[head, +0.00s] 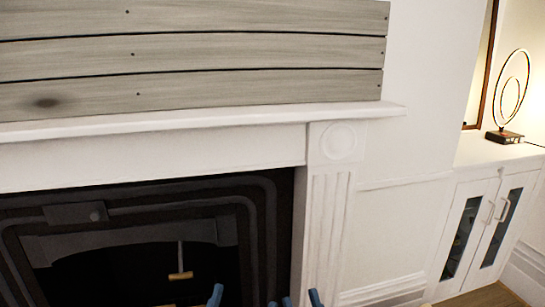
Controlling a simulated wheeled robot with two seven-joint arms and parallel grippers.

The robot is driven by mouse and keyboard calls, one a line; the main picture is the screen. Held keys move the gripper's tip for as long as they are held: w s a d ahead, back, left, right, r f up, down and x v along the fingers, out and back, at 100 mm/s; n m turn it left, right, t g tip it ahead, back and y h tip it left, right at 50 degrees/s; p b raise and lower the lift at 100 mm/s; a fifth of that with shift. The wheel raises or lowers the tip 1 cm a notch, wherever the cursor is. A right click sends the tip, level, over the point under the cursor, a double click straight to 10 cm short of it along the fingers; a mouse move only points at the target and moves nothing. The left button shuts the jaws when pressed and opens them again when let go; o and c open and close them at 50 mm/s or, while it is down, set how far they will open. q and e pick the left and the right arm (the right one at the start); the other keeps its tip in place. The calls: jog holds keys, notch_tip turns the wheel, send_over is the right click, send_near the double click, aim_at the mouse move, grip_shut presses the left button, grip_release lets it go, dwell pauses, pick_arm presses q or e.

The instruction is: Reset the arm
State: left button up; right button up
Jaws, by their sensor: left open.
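My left gripper (243,298) is at the bottom edge of the head view, in front of the dark fireplace. Only its blue fingertips show, and they are apart with nothing seen between them. My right gripper (301,298) is close beside it on the right, in front of the foot of the white pilaster. Only blue tip parts show, and its opening is unclear. The rest of both grippers and both arms are below the frame.
The black fireplace (120,250), with a small wooden handle (181,275), stands under a white mantel shelf (200,122). At right, a white cabinet (478,235) with glass doors bears a ring-shaped lamp (505,135). A little wooden floor (485,297) shows at bottom right.

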pick_arm(q)
notch_tip(320, 180, down, 8)
jog(key=w+a+g+y+p, duration=0.2)
jog(key=g+y+p, duration=0.3)
jog(key=g+p, duration=0.7)
pick_arm(e)
notch_tip(320, 180, down, 8)
jog(key=w+d+g+h+p, duration=0.15)
jog(key=g+h, duration=0.35)
jog(key=g, duration=0.6)
pick_arm(q)
jog(key=s+a+f+g+y+p, duration=0.1)
jog(key=s+a+f+g+p, duration=0.1)
jog(key=s+g+p, duration=0.3)
jog(key=s+a+f+n+g+y+p, duration=0.1)
jog(key=s+a+g+p, duration=0.3)
jog(key=s, duration=0.7)
jog(key=shift+s+a+f+g+y+p, duration=0.3)
jog(key=shift+f+g+p, duration=0.5)
jog(key=shift+p, duration=0.55)
pick_arm(e)
jog(key=s+d+f+g+h, duration=0.1)
jog(key=s+d+f+g, duration=0.1)
jog(key=s+g, duration=0.3)
jog(key=s+d+f+m+g+h, duration=0.1)
jog(key=s+d+g, duration=0.4)
jog(key=s, duration=0.6)
jog(key=shift+f+g+h, duration=0.3)
jog(key=shift+f+g, duration=0.4)
jog(key=shift+f, duration=0.2)
